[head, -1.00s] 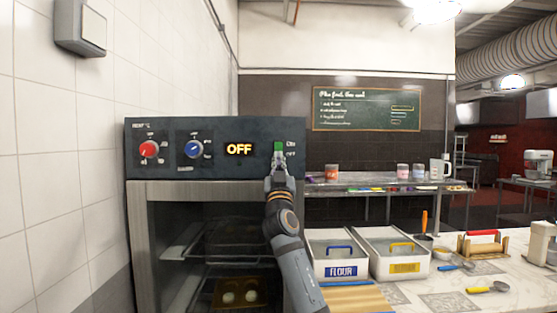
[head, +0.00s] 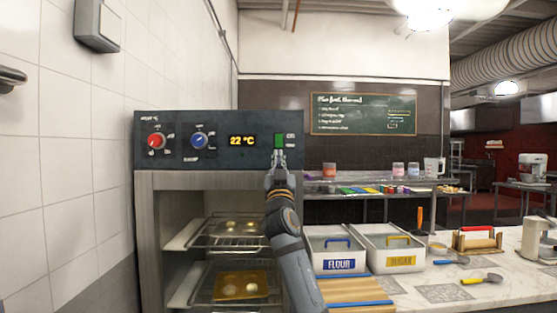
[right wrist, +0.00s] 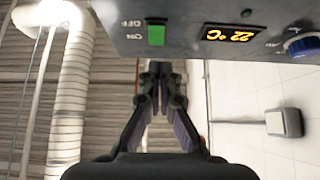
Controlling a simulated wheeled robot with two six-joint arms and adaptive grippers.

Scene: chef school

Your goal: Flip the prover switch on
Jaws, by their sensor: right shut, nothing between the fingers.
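The prover (head: 152,190) stands at the left with a dark control panel across its top. Its green switch (head: 280,142) is at the panel's right end, and it also shows in the right wrist view (right wrist: 156,35). The display (head: 242,141) reads 22 °C in lit digits. My right gripper (head: 278,160) is shut and empty, with its fingertips just below the switch in the head view. In the right wrist view a small gap seems to lie between the fingertips and the switch; I cannot tell about contact. My left gripper is not in view.
A red knob (head: 156,141) and a blue knob (head: 199,141) are left of the display. Lit prover shelves hold trays with dough pieces. Flour (head: 340,265) and sugar (head: 402,261) bins stand on the counter at the right.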

